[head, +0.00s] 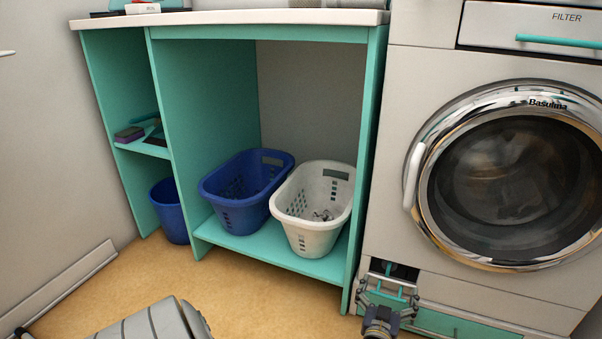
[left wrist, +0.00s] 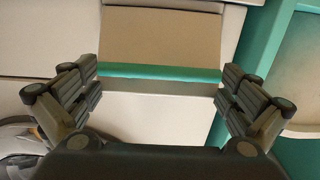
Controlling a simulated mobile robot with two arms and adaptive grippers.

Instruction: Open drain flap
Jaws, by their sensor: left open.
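The washing machine (head: 450,55) stands at the right, with its round glass door shut. My left gripper (head: 391,285) is low at its front left corner, over the small drain flap, and hides much of it. A dark gap (head: 403,270) shows just above the gripper, so the flap looks at least partly open; how far, I cannot tell. In the left wrist view, a teal bar (left wrist: 160,72) runs along the edge of a tan panel (left wrist: 160,35). The open fingers stand at either end of the bar with nothing gripped. My right gripper is not in view.
A teal cabinet (head: 376,130) stands close to the left of the washer, holding a blue basket (head: 235,212) and a white basket (head: 312,236). A teal panel (head: 460,326) is low on the washer, right of my gripper. Tan floor (head: 265,290) is clear before the cabinet.

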